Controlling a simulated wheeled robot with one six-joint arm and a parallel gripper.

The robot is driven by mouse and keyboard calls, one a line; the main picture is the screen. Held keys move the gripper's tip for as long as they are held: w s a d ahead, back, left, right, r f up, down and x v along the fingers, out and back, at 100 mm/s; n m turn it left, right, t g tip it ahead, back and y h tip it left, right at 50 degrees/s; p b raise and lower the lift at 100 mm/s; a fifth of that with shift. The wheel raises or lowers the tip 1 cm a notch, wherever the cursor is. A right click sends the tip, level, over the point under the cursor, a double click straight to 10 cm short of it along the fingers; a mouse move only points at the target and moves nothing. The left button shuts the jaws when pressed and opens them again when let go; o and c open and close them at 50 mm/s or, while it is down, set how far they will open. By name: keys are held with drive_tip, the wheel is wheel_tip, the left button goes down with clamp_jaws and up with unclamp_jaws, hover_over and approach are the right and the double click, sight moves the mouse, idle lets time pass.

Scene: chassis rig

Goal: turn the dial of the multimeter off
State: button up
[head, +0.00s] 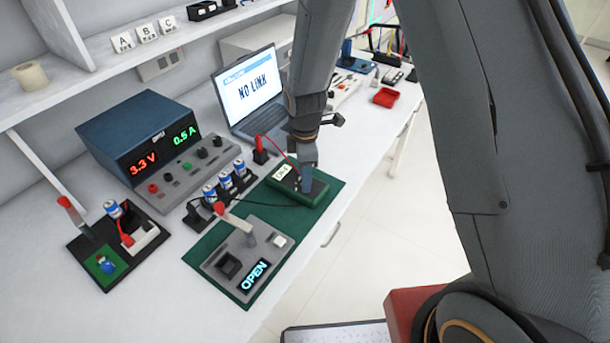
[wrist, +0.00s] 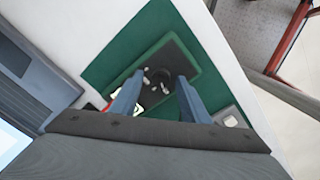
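The multimeter (head: 312,196) is a dark box with a green rim, lying on the green mat (head: 205,247). Its small lit screen (head: 283,172) shows text too small to read surely. My gripper (head: 306,178) points down over the multimeter's face and hides part of it. In the wrist view the multimeter (wrist: 190,62) lies below my gripper (wrist: 160,82). The two blue-grey fingers are apart, with the dark dial (wrist: 155,78) and its pale marks showing between them. I cannot tell whether the fingertips touch the dial or which setting it points to.
A test fixture (head: 225,262) reading "OPEN" stands on the mat's near end. A power supply (head: 140,135), battery cells (head: 225,182) and a "NO LINK" laptop (head: 250,92) stand behind. A red lead and a black lead run near the multimeter. A red tray (head: 386,97) lies farther along the bench.

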drive_tip(key=shift+d, duration=0.1)
drive_tip(key=shift+s+r+b, duration=0.1)
drive_tip(key=shift+r+b, duration=0.8)
drive_tip(key=shift+r, duration=3)
